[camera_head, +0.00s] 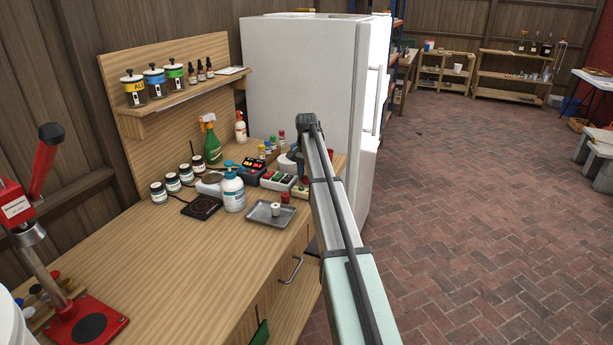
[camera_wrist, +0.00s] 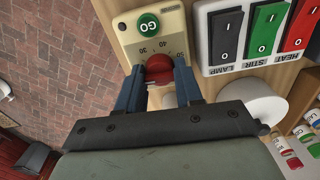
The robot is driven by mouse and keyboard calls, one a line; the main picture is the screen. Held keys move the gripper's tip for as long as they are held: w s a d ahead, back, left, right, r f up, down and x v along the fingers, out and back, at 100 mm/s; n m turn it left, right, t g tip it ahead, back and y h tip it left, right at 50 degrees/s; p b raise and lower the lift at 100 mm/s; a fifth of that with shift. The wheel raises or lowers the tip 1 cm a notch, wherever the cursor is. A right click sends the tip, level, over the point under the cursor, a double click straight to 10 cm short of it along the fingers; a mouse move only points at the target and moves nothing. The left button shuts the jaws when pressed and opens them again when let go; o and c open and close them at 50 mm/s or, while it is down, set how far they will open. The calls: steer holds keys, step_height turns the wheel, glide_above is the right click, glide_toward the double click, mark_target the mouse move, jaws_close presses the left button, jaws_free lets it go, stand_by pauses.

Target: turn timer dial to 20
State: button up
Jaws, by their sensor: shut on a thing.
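The timer is a cream box (camera_wrist: 128,35) with a round green GO button (camera_wrist: 147,26) and a red dial (camera_wrist: 159,67), in the wrist view. The numbers 30, 40 and 50 show on its face beside the dial. The dial's pointer and the rest of the scale are hidden. My gripper (camera_wrist: 158,74) has its two blue fingers on either side of the red dial and is shut on it.
A white switch box (camera_wrist: 229,66) with LAMP, STIR and HEAT rockers stands right beside the timer. A white cylinder (camera_wrist: 256,98) is close to the right finger.

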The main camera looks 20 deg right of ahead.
steer(key=shift+m, duration=0.5)
steer(key=o, duration=0.8)
steer(key=shift+c, duration=0.2)
steer(key=shift+r, duration=0.15)
step_height(320, 180, up, 14)
steer(key=shift+f, duration=0.2)
